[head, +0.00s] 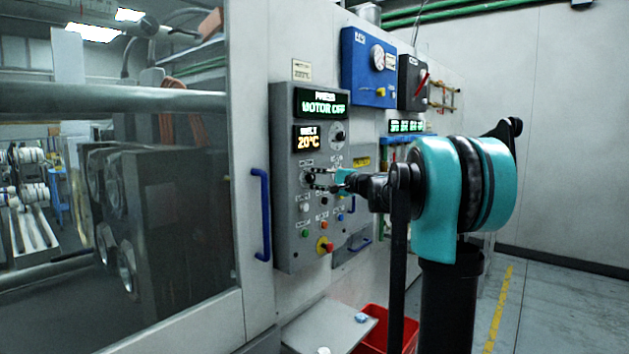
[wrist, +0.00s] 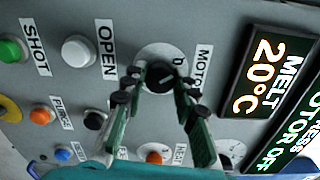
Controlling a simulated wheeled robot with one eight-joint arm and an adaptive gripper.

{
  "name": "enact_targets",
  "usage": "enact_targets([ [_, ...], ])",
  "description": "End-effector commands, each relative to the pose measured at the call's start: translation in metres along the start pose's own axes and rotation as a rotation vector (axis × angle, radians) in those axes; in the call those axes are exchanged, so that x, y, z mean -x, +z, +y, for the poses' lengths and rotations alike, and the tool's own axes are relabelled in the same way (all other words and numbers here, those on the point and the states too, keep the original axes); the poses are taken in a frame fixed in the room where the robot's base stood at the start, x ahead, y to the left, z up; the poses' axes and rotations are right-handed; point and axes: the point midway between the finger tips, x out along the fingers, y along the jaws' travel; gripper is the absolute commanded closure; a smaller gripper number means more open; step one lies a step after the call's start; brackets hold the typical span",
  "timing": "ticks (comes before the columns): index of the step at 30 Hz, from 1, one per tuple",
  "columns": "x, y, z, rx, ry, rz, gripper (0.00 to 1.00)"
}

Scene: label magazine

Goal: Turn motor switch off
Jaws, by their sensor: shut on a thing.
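The motor switch is a black rotary knob (wrist: 160,77) on a light round plate beside a label starting "MOTO" in the wrist view. My gripper (wrist: 162,84) has one finger on each side of the knob and is shut on it. In the head view my gripper (head: 315,178) reaches the left part of the grey control panel (head: 285,125), where the knob is mostly hidden by the fingers. The green display (head: 323,104) at the panel's top reads "MOTOR OFF".
Below the knob are several coloured buttons and a red emergency stop (head: 325,246). Another dial (head: 338,135) sits above right. A blue door handle (head: 261,214) stands out left of the panel. A red bin (head: 375,330) is below. Open floor lies to the right.

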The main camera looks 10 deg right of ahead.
Motion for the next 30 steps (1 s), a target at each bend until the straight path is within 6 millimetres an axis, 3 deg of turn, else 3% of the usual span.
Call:
enact_targets([
  [13, 0.0004, 0.0009, 0.0018, 0.011, 0.003, -0.001, 1.0],
  [14, 0.0004, 0.0009, 0.0018, 0.011, 0.003, -0.001, 0.69],
  [18, 0.0003, 0.0007, 0.0013, 0.01, 0.002, -0.001, 0.52],
  [30, 0.0065, -0.0002, 0.0004, 0.009, 0.001, 0.001, 0.51],
])
